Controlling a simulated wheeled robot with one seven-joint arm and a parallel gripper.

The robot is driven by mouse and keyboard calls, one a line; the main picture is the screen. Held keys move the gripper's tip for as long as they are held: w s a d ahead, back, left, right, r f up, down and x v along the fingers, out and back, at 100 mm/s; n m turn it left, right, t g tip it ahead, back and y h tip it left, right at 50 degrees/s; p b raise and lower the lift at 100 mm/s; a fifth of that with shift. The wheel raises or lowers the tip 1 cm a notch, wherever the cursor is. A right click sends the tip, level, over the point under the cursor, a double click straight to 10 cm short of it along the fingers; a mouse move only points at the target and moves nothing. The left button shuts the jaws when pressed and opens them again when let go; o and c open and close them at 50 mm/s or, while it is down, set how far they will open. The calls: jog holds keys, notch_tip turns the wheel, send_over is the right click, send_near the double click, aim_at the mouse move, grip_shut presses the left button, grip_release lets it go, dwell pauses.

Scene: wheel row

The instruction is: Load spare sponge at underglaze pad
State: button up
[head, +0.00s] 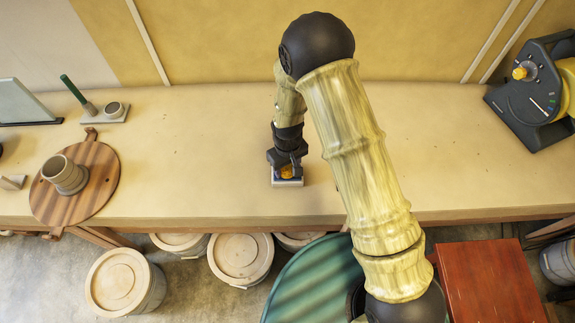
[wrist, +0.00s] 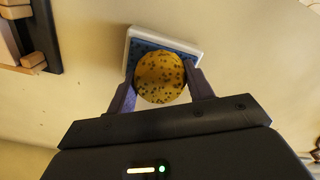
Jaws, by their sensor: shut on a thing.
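My gripper (wrist: 160,85) is shut on a round yellow sponge with dark specks (wrist: 160,72), with one finger on each side of it. In the head view the sponge (head: 287,171) is a small orange-yellow patch, mostly hidden by my gripper (head: 286,163). The underglaze pad is a white-rimmed blue pad (wrist: 140,46) right at the sponge, partly covered by it in the wrist view. Its white edge (head: 288,183) shows under my gripper near the front of the bench. I cannot tell whether the sponge touches the pad.
The wooden bench (head: 200,150) is clear around the pad. At left are a round wooden board (head: 97,190) with a grey cup (head: 65,175), and a grey holder (head: 104,113) with a green-handled tool. A dark machine (head: 528,92) stands at right. Lidded buckets (head: 240,258) stand below.

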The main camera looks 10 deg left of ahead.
jog(key=shift+f, duration=0.1)
jog(key=shift+r+p, duration=2.55)
jog(key=shift+r, duration=1.05)
jog(key=w+d+f+m, duration=0.1)
jog(key=w+d+m, duration=0.1)
jog(key=d, duration=0.6)
jog(key=w+d+f+m, duration=0.1)
jog(key=w+d+m, duration=0.2)
jog(key=d, duration=0.6)
jog(key=w+d+f+m, duration=0.2)
jog(key=d+m, duration=0.1)
jog(key=d, duration=0.5)
jog(key=shift+w+d+m, duration=0.2)
jog(key=shift+d+m, duration=0.1)
jog(key=shift+d, duration=0.05)
